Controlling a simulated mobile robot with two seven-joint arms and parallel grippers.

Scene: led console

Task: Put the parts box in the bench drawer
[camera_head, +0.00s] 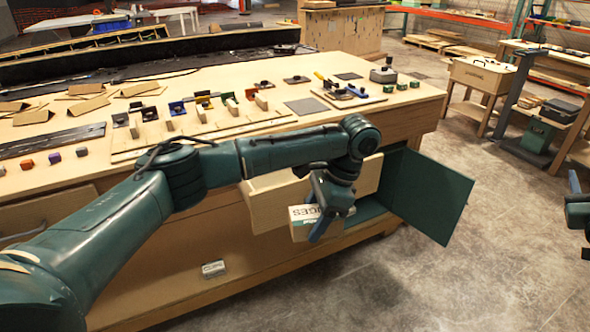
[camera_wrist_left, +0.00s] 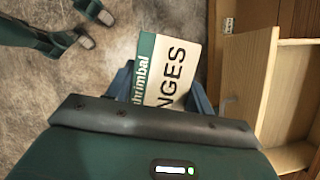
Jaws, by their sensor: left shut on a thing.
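The bench drawer (camera_head: 265,208) is pulled out of the bench front. In the left wrist view, the drawer's front panel (camera_wrist_left: 246,75) is right of the box, so the box is held outside the drawer. My right gripper (camera_wrist_left: 97,29) is empty, its fingers apart; part shows at the head view's right edge.
The workbench (camera_head: 418,108) carries many small parts and boards. A green cabinet door (camera_head: 430,195) stands open right of the drawer. The concrete floor (camera_head: 510,270) at right is clear.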

